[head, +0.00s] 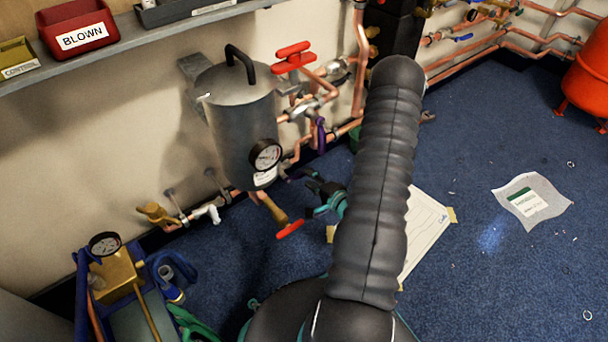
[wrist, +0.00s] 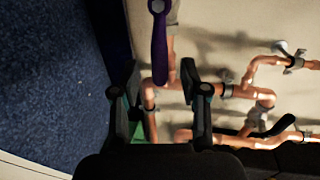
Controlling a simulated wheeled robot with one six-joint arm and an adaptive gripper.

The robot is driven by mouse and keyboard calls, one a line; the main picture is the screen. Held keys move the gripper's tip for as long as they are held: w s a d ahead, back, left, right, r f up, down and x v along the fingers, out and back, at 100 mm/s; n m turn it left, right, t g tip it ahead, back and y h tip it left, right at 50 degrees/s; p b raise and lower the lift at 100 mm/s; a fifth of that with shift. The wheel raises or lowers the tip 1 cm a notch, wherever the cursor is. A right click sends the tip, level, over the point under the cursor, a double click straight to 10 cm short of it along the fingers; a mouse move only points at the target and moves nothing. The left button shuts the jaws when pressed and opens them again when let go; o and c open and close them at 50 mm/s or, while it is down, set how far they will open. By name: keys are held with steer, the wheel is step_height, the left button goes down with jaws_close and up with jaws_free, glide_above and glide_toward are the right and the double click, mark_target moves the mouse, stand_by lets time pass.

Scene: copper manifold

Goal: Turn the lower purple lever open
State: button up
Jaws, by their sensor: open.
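I cannot tell the depth or any contact.
Copper pipes run along the wall behind. A red-handled valve (head: 289,229) and a pressure gauge (head: 265,155) sit close left of my gripper. The grey tank (head: 237,115) stands beside them. A paper sheet (head: 427,226) lies on the floor at right. Open blue floor (head: 480,280) lies right.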

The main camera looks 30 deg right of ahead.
steer(key=v, duration=0.7)
steer(key=shift+s, duration=0.3)
steer(key=shift+r, duration=0.1)
